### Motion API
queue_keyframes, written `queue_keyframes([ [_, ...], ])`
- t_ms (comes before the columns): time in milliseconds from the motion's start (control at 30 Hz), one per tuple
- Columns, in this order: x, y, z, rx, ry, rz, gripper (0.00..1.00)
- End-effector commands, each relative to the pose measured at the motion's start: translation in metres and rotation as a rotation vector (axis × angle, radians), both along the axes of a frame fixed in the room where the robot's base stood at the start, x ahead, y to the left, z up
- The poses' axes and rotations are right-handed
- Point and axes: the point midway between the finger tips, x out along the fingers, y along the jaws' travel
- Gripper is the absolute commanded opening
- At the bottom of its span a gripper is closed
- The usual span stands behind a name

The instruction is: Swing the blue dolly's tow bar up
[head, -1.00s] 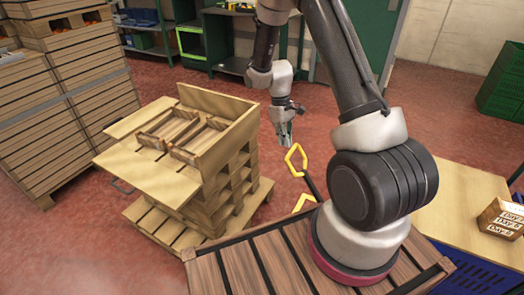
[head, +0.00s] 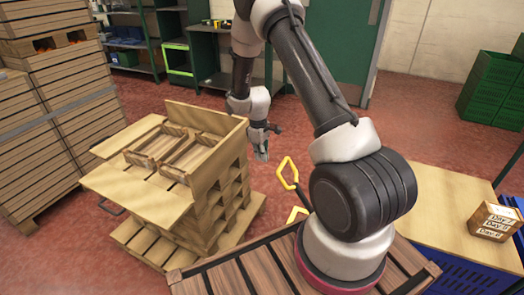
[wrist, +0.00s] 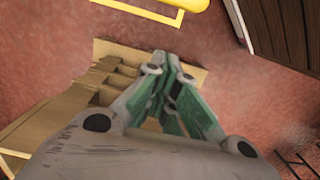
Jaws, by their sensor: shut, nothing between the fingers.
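My gripper (head: 263,155) hangs fingers-down over the red floor, between a pallet stack and a yellow loop handle. In the wrist view its green-sided fingers (wrist: 174,85) are shut with nothing between them. The yellow loop handle (head: 287,172) on a dark bar stands right of the gripper, apart from it. Yellow also shows at the top of the wrist view (wrist: 170,10). I cannot tell whether it belongs to the dolly. A thin dark loop (head: 110,206) sticks out low left of the pallet stack. No blue dolly body is clearly visible.
The pallet stack (head: 225,205) with wooden trays on top stands left of the gripper. Tall stacked wooden crates (head: 62,130) are at far left. Green shelving (head: 205,62) is behind. A table (head: 440,215) with a labelled box (head: 494,222) is at right. Red floor is open behind the gripper.

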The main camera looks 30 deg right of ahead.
Motion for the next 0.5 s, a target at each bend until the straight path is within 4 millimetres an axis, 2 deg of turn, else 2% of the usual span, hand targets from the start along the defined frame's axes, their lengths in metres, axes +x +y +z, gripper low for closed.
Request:
queue_keyframes([
  [33,-0.002,-0.001,-0.012,0.000,0.004,0.000,0.00],
  [233,-0.005,-0.003,-0.054,0.000,0.004,0.000,0.00],
  [500,-0.028,-0.022,-0.037,0.000,-0.001,0.000,0.00],
])
